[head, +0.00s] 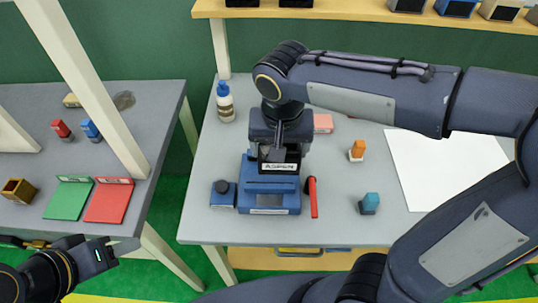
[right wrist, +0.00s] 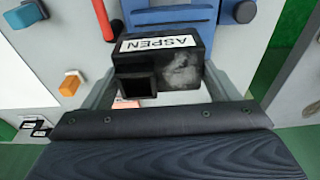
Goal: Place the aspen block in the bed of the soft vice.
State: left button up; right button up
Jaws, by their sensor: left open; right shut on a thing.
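The aspen block (right wrist: 180,75) is dark with a white label reading ASPEN and a square opening in one end. My right gripper (head: 279,150) is shut on it, a finger on each side in the right wrist view. In the head view the block (head: 279,168) is at the far side of the blue soft vice (head: 268,200). I cannot tell whether they touch. The vice's bed is partly hidden. The vice also shows at the top of the right wrist view (right wrist: 175,17). My left gripper (head: 104,256) is open and empty at the lower left, away from the vice.
An orange-topped piece (head: 357,150), a teal-topped piece (head: 370,203), a bottle (head: 225,102) and a white sheet (head: 430,165) share the table. Green (head: 68,200) and red pads (head: 108,202) lie on the left table.

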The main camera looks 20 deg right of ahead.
jog(key=w+f, duration=0.1)
jog(key=w+a+f, duration=0.1)
jog(key=f, duration=0.1)
jog(key=shift+w+a+f, duration=0.1)
jog(key=shift+w+f, duration=0.2)
jog(key=shift+w, duration=0.05)
jog(key=shift+w+f, duration=0.1)
jog(key=shift+f, duration=1.55)
jog(key=shift+f, duration=0.1)
jog(key=o, duration=1)
jog(key=r, duration=0.4)
jog(key=s+r, duration=0.1)
jog(key=r, duration=0.7)
jog(key=shift+s+a, duration=0.3)
jog(key=shift+s, duration=0.1)
jog(key=s+d+f+t+y, duration=0.1)
jog(key=s+d+f, duration=0.1)
jog(key=s+d, duration=0.1)
jog(key=s+d+f+n+t+y, duration=0.1)
jog(key=s+d+f+y, duration=0.1)
jog(key=s, duration=0.4)
jog(key=s+d+f+t+y, duration=0.1)
jog(key=s+d+f, duration=0.1)
jog(key=s+d, duration=0.2)
jog(key=shift+s+d+f+n+t, duration=0.3)
jog(key=shift+s+d+f+t, duration=0.1)
jog(key=shift+s, duration=0.35)
